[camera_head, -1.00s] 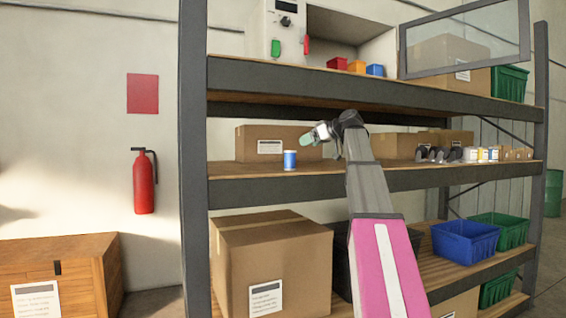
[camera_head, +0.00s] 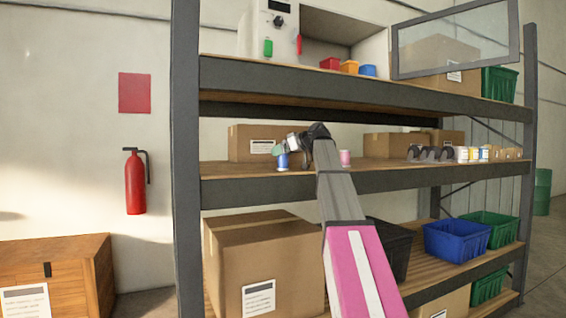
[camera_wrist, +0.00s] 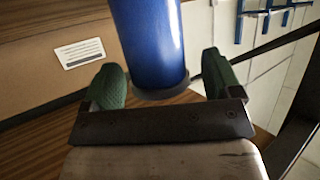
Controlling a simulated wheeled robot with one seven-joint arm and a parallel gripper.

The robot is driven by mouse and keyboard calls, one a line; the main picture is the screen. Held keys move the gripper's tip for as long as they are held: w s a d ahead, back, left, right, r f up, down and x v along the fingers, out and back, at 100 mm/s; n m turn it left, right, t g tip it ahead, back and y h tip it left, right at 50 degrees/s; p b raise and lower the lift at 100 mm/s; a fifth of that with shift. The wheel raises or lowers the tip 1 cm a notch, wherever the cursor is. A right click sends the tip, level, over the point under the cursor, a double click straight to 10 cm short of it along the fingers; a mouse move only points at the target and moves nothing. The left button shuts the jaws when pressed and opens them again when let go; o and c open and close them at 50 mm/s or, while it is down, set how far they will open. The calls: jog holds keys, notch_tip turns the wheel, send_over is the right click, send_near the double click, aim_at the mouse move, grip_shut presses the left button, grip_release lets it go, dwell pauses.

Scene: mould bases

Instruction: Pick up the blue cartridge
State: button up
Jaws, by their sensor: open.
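The blue cartridge (camera_head: 282,162) stands on the middle shelf in the head view, near the shelf's left part, partly covered by my gripper (camera_head: 280,151). In the wrist view the blue cartridge (camera_wrist: 150,40) rises between the two green fingers of my gripper (camera_wrist: 168,85). The fingers are open, one on each side of it, with a gap visible at the right finger. The cartridge's lower end has a dark rim. Its upper end is cut off in the wrist view.
A pink cartridge (camera_head: 345,157) stands to the right on the same shelf, beside my arm. A cardboard box (camera_head: 246,142) lies behind the blue cartridge. Dark holders (camera_head: 430,154) and several small items stand further right. The upper shelf (camera_head: 330,90) is overhead.

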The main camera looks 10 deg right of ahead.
jog(key=shift+c, duration=0.3)
jog(key=c, duration=1)
jog(key=shift+c, duration=0.2)
